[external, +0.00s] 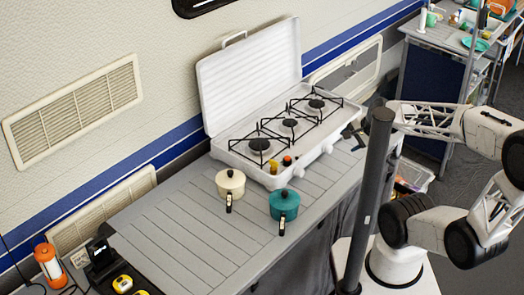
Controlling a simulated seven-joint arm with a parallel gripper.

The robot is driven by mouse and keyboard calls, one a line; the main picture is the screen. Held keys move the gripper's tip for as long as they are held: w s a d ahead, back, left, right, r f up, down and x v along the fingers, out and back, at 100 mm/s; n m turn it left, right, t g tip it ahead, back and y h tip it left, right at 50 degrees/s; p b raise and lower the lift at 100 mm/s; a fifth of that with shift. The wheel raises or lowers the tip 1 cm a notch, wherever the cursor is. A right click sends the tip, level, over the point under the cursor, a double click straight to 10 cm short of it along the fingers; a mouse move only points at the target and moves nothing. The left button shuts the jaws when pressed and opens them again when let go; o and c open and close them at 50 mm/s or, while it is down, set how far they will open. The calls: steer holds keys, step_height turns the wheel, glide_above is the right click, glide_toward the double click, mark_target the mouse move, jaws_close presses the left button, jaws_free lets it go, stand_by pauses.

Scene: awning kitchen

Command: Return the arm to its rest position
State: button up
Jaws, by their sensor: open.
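My arm stands at the right, with its white base behind a dark upright pole (372,190). The arm folds up and reaches back left, passing behind the pole. My gripper (354,135) shows as a small dark shape just left of the pole, near the right end of the stove. It is open, and I see nothing between its fingers. The pole hides part of the wrist. The gripper is small here, so its exact height above the counter cannot be told.
A white stove (290,130) with an open lid stands on the grey slatted counter (175,235). A cream pot (230,182) and a teal pot (284,205) stand in front of it. An orange lantern (48,262) is at far left. A cluttered shelf (450,45) stands behind my arm.

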steer(key=w+d+r+n+g+h, duration=0.1)
steer(key=d+r+n+h, duration=0.2)
steer(key=d, duration=0.4)
steer(key=d+r+n+g+h, duration=0.1)
steer(key=d+r+n+h, duration=0.1)
steer(key=d+r+n, duration=0.4)
steer(key=shift+w+d+r+n+h, duration=0.3)
steer(key=shift+w+d+h, duration=0.1)
steer(key=shift+d, duration=0.5)
stand_by(1.1)
